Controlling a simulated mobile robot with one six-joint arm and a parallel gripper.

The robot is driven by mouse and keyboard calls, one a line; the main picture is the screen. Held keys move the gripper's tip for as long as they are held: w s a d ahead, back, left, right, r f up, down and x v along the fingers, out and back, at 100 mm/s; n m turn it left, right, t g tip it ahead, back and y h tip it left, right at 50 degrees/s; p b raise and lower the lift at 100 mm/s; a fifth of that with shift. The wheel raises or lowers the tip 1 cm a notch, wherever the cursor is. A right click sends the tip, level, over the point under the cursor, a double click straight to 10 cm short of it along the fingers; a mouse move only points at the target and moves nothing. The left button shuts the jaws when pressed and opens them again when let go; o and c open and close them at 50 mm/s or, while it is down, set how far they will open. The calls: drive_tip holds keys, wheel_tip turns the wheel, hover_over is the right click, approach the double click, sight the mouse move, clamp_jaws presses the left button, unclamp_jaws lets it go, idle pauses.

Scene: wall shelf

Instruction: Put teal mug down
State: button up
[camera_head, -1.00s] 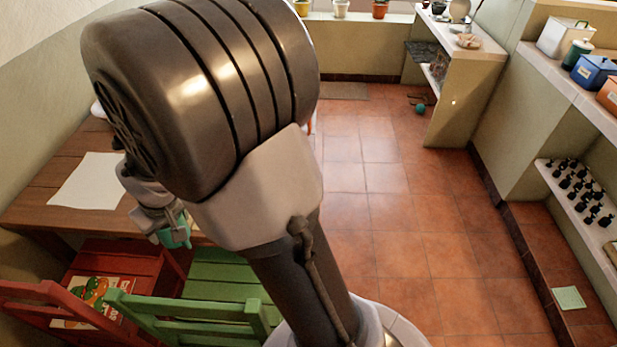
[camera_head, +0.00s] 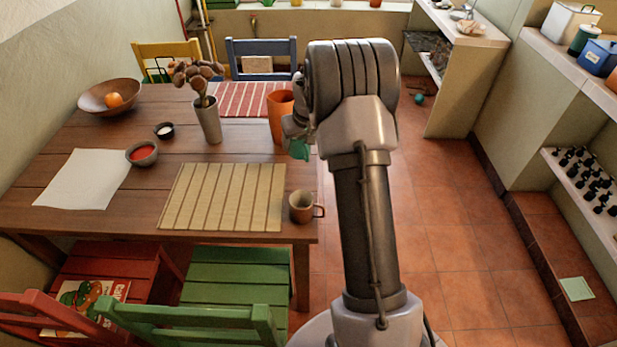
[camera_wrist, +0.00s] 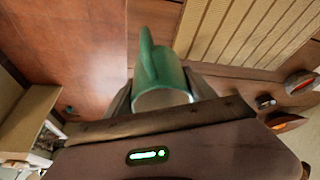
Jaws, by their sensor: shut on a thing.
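The teal mug (camera_wrist: 160,70) is held between the two fingers of my gripper (camera_wrist: 158,98) in the wrist view. In the head view the mug (camera_head: 299,149) shows as a small teal patch just below my gripper (camera_head: 297,128). My gripper is shut on it near the right edge of the wooden table (camera_head: 100,218). The mug appears to be above the table's edge or the floor beside it; its exact height is unclear. My arm hides part of that side.
On the table are a slatted mat (camera_head: 222,197), a brown mug (camera_head: 301,207), an orange vase (camera_head: 281,117), a grey vase (camera_head: 208,122), a red-filled bowl (camera_head: 142,154), a wooden bowl (camera_head: 109,96) and white paper (camera_head: 82,180). Red (camera_head: 120,268) and green (camera_head: 235,275) chairs stand in front.

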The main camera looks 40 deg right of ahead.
drive_tip(key=shift+d+f, duration=0.25)
drive_tip(key=shift+d, duration=0.2)
wheel_tip(320, 180, down, 10)
drive_tip(key=b, duration=0.4)
drive_tip(key=shift+r, duration=0.1)
drive_tip(key=shift+b, duration=0.3)
drive_tip(key=o, duration=1.6)
drive_tip(key=shift+f, duration=0.2)
